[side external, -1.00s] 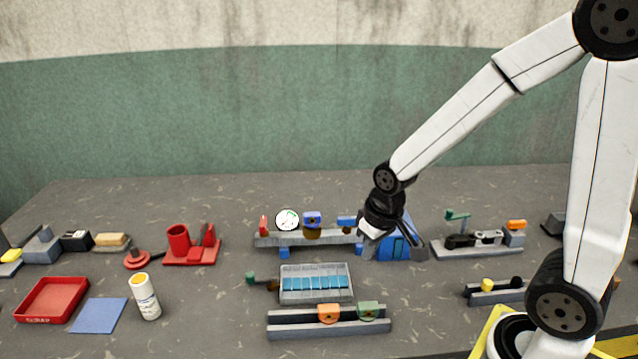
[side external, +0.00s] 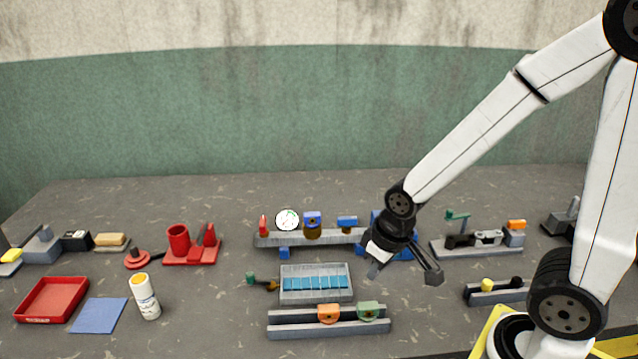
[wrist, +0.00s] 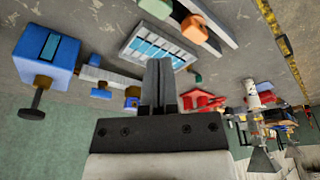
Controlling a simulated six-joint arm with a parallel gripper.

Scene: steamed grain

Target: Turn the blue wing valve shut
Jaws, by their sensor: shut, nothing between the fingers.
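A grey rail (side external: 272,241) at the middle back carries two small blue parts. One is a wide blue wing-like handle (side external: 347,221) near the rail's right end. The other is a blue piece (side external: 312,217) on a brass-coloured body. I cannot tell for certain which is the wing valve.
A blue box (side external: 404,254) stands behind my gripper, mostly hidden; its dark knob shows in the wrist view (wrist: 37,100). A tray with blue strips (side external: 316,269) and a grey track with orange and green blocks (side external: 290,331) lie in front. A white gauge (side external: 287,220) sits left.

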